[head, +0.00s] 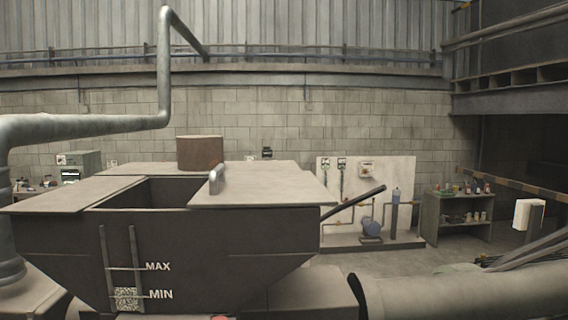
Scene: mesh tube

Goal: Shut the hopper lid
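The hopper (220,255) is a dark, flared metal bin with MAX and MIN marks on its front wall. Its lid (270,185) is a flat grey plate covering the right part of the top. An upright metal handle (216,180) stands at the lid's left edge. Left of the handle, a dark opening (160,193) shows the inside wall, so the hopper is partly open. A flat grey panel (55,193) covers the top left of the opening. Neither of my grippers shows in the head view.
A brown cylinder (200,153) stands behind the hopper top. A dark bar (355,202) slants up from its right side. A large pipe (80,127) runs along the left. A thick grey cylinder (465,293) lies at the lower right. Open floor (390,258) shows beyond.

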